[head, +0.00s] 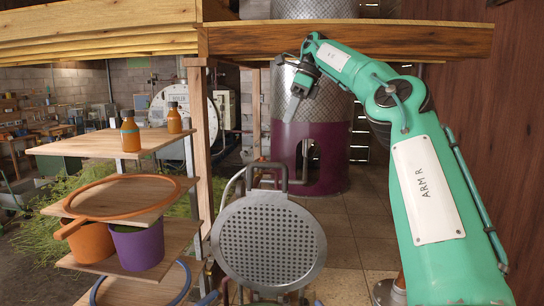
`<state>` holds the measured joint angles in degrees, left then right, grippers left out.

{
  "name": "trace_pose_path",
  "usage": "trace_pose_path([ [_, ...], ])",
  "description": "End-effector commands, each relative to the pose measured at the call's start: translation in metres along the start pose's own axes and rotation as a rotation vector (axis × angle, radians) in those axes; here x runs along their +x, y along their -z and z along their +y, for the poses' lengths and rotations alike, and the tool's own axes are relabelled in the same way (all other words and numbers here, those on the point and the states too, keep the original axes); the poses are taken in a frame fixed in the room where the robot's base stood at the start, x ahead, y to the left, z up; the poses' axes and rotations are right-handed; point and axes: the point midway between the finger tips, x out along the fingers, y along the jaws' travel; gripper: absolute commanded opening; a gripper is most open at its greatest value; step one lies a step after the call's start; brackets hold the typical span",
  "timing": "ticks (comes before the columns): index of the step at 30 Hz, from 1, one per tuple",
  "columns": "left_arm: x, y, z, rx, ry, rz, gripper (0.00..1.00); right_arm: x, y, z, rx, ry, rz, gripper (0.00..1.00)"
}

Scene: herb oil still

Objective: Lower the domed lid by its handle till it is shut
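A round grey metal disc (268,240) with many small holes and a plain rim stands tilted up at the bottom centre. It looks like the raised lid, but no dome shape shows from this side. A dark bent-bar handle (266,165) rises at its top edge. My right gripper (295,100) hangs at the end of the green arm, above and beyond the handle in the picture, apart from it. Its fingers point down and overlap in this view, so their opening is unclear. Nothing shows in them. My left gripper is not in view.
A tall metal column with a purple base (330,170) stands behind. At left, wooden shelves hold orange bottles (130,133), an orange ring (95,213), an orange pot (90,242) and a purple pot (138,245).

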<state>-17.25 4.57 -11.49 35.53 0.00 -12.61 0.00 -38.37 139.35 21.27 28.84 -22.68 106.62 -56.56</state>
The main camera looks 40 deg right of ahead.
Motion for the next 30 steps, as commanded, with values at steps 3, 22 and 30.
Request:
trace_pose_path([
  [3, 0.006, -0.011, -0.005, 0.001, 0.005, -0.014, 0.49, 0.016, 0.002, 0.0, -0.001, -0.002, 0.001, 0.38],
  [22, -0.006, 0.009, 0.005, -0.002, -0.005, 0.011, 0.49, 0.103, 0.0, 0.001, 0.0, -0.002, 0.0, 0.38],
  [30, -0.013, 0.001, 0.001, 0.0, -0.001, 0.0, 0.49, 0.127, 0.0, 0.0, 0.002, 0.0, 0.0, 0.38],
])
